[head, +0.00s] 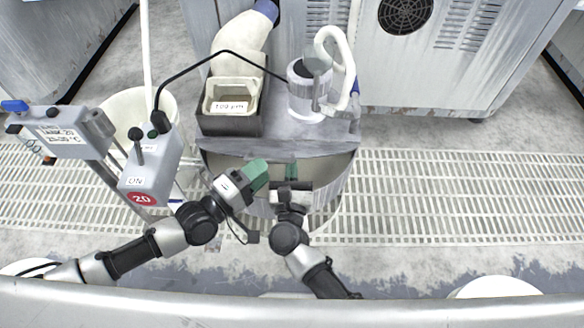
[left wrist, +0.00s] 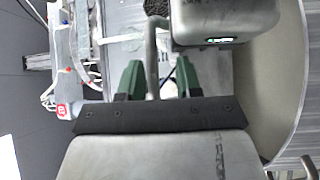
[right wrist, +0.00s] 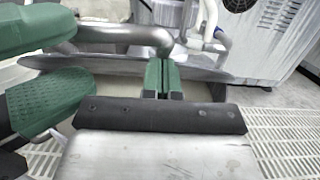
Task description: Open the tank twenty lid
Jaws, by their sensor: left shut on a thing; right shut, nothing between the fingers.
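Tank twenty (head: 338,185) stands in front of me, with its pale inside showing at the front. Its grey lid (head: 275,148) shows as a narrow band, seemingly tilted up; its exact angle is hard to tell. My left gripper (head: 260,174) is shut on a bent metal handle bar (left wrist: 152,62), which also shows in the right wrist view (right wrist: 118,34). My right gripper (head: 291,172) is shut and empty over the tank's front, just right of the left one. In the right wrist view its green fingers (right wrist: 161,78) are together near the bar.
A control box marked 20 (head: 148,170) and a display box (head: 58,135) stand at the left. A labelled container (head: 231,125) and a pump-like cylinder (head: 306,105) with a white hose sit on the tank's back. Grating (head: 450,190) at the right is clear.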

